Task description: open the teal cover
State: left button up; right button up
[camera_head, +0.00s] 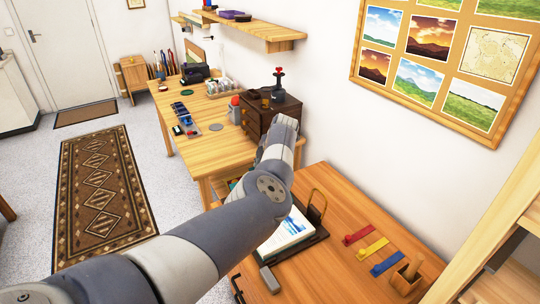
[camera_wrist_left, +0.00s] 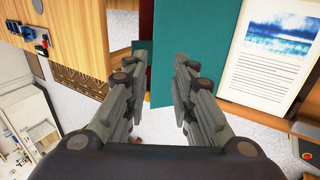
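The teal cover (camera_wrist_left: 232,58) shows in the left wrist view as a flat teal panel beside a white printed page (camera_wrist_left: 268,62). A darker teal part shows between and beyond my left gripper's fingers. My left gripper (camera_wrist_left: 163,62) is open, its two fingers apart on either side of this teal area; I cannot tell whether they touch it. The page (camera_head: 288,232) lies there on a dark holder on the wooden table. My right gripper is not in view.
Red, yellow and blue strips (camera_head: 372,249) and a wooden block (camera_head: 407,279) lie on the near table. A grey block (camera_head: 269,280) lies at its left edge. A brown drawer box (camera_head: 257,116) stands beyond my arm. A framed print board (camera_head: 445,62) hangs on the wall.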

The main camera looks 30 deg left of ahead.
pick_arm(q)
jog(key=v, duration=0.9)
jog(key=shift+s+d+r, duration=0.15)
